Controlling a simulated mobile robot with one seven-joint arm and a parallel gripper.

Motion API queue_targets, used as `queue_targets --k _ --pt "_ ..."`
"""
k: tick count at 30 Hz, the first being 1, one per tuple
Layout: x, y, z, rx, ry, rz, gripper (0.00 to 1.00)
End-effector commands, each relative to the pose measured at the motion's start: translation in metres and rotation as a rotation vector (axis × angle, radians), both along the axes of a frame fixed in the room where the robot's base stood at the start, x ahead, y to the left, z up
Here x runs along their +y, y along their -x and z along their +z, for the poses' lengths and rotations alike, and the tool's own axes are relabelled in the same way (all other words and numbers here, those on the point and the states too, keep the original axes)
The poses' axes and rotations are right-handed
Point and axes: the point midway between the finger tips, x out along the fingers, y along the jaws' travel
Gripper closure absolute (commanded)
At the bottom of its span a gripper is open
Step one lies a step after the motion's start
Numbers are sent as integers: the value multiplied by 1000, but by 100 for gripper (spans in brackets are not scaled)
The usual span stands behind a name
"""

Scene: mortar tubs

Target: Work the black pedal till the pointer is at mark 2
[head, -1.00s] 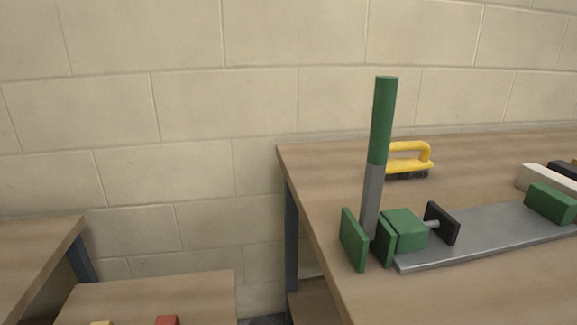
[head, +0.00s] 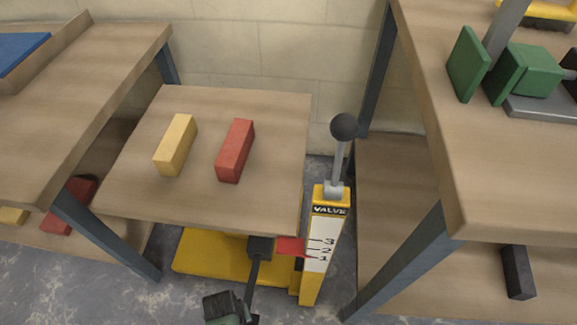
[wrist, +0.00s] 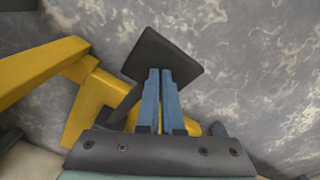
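The black pedal (wrist: 160,50) is a flat dark plate in the wrist view, on an arm running toward the yellow base. My gripper (wrist: 160,73) has its two blue fingers side by side, with almost no gap and nothing between them. Their tips overlap the pedal plate; I cannot tell whether they touch it. In the head view, the pedal and gripper are hard to separate at the bottom edge. The white scale (head: 319,245) on the yellow valve post has marks 1, 2 and 3. The red pointer (head: 289,246) lies beside the lower marks, around 2; its exact reading is unclear.
A black-knobbed lever (head: 343,127) tops the post. A low table with a yellow block (head: 176,145) and a red block (head: 235,150) stands over the yellow base (head: 205,257). Taller benches flank it; the right bench's leg (head: 400,262) is close to the post.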

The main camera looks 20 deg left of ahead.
Motion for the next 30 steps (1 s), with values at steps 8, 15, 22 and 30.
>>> queue_targets --k 8,15,22,30 --pt "0 0 -23 -7 -3 -2 100" --pt "0 1 -39 -9 -3 -2 100" --pt "-1 3 -55 -9 -3 -3 100" --pt "-1 4 -73 -11 -4 -3 100"
